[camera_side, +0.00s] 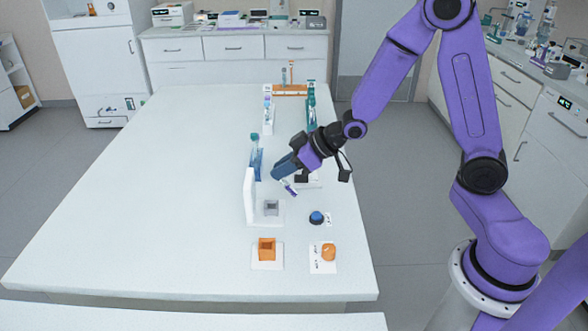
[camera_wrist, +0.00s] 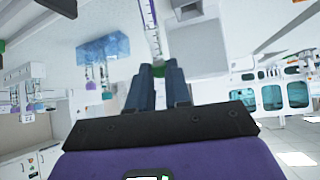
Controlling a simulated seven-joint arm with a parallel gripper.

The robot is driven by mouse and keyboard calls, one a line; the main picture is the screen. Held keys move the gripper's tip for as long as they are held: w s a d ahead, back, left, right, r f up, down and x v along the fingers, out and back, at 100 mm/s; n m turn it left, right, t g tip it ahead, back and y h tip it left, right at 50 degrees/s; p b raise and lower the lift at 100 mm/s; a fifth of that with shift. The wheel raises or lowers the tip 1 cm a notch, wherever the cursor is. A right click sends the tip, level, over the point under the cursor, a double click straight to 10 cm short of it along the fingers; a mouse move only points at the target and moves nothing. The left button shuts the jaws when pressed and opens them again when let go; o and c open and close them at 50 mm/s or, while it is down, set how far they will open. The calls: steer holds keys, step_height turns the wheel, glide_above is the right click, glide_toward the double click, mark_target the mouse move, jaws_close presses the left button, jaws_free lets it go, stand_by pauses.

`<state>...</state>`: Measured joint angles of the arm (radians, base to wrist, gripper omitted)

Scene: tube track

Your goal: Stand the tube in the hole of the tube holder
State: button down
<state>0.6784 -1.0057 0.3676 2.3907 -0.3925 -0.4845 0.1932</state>
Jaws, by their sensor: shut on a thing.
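My gripper (camera_side: 284,176) is shut on the tube (camera_side: 291,188), a slim pale tube with dark marks, held tilted above the table. In the wrist view the fingers (camera_wrist: 160,72) close at the tube's green end, and the clear, marked tube (camera_wrist: 152,30) points away from them. A small grey block with a square opening (camera_side: 271,207), which looks like the tube holder, stands on the table below and left of the tube. The tube is apart from this block. The block's opening looks empty, but it is small in the picture.
A white upright panel (camera_side: 249,196) stands just left of the grey block. An orange open box (camera_side: 267,250) is nearer the front. A blue knob (camera_side: 317,217) and an orange knob (camera_side: 328,252) lie right. A blue rack (camera_side: 256,160) stands behind the panel. The table's left side is clear.

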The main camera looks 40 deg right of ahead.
steer(key=s+a+r+n+g+y, duration=0.4)
steer(key=s+a+r+n+y, duration=0.35)
steer(key=s+a+y, duration=0.35)
steer(key=shift+n+y, duration=0.4)
steer(key=shift+n, duration=0.05)
steer(key=shift+w+a+f, duration=0.1)
steer(key=shift+w+f, duration=0.05)
steer(key=shift+f, duration=1.05)
steer(key=shift+w+a+f, duration=0.1)
steer(key=shift+w+f, duration=0.05)
steer(key=shift+f, duration=1.05)
steer(key=shift+f, duration=1.6)
steer(key=c, duration=1)
jaws_free()
steer(key=shift+d, duration=0.15)
steer(key=v, duration=1.7)
steer(key=shift+s, duration=0.3)
